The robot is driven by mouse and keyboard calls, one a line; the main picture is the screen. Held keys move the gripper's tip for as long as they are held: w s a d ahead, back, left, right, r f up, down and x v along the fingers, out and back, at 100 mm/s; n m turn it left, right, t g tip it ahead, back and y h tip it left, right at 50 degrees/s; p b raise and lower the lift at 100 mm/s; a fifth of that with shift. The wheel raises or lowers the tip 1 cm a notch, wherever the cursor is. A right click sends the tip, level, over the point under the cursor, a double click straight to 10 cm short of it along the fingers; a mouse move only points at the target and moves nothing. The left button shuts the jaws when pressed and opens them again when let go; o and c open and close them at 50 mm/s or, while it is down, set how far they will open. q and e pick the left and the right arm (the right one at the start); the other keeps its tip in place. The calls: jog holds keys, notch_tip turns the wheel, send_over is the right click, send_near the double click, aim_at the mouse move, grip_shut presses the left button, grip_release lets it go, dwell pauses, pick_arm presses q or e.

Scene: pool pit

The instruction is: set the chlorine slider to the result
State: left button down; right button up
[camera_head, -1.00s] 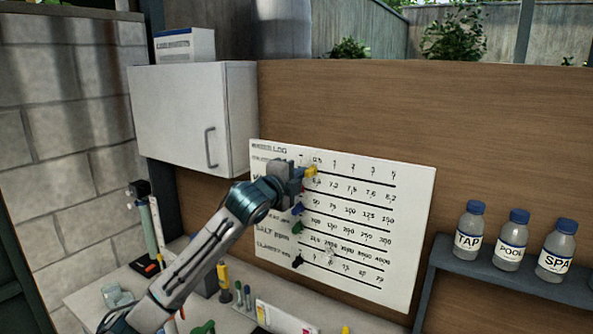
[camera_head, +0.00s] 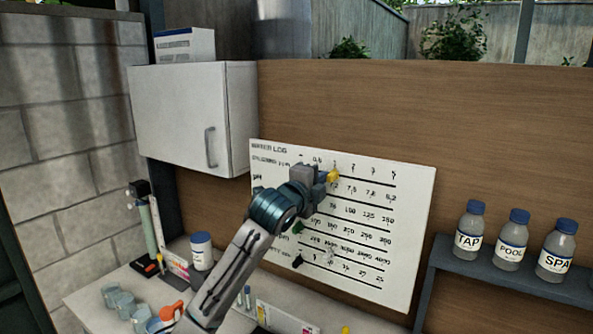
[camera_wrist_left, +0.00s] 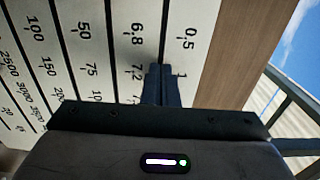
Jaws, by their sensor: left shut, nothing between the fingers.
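The white water log board (camera_head: 405,230) hangs on the wooden wall with several rows of numbers and black slots. The yellow chlorine slider (camera_head: 333,176) is on the top row, close to the 1 mark. My left gripper (camera_head: 326,178) is shut at the board, just left of the yellow slider; I cannot tell whether it touches. In the left wrist view the shut fingers (camera_wrist_left: 161,84) point at the board near the 1, and the slider is hidden. The green slider (camera_head: 298,228), white slider (camera_head: 330,252) and dark slider (camera_head: 297,261) sit on lower rows. My right gripper is not in view.
A white cabinet (camera_head: 180,115) hangs left of the board. A shelf (camera_head: 500,274) at the right holds the TAP (camera_head: 469,228), POOL (camera_head: 512,240) and SPA (camera_head: 556,252) bottles. The counter below holds a white tub (camera_head: 201,250) and cups (camera_head: 122,300).

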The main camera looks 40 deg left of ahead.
pick_arm(q)
jog(key=shift+w+d, duration=0.15)
jog(key=shift+d, duration=0.9)
jog(key=shift+w+d, duration=0.1)
jog(key=shift+d, duration=0.9)
jog(key=shift+s+a, duration=0.2)
jog(key=shift+a, duration=0.65)
jog(key=s, duration=0.7)
jog(key=shift+d, duration=0.45)
jog(key=shift+w+f, duration=0.1)
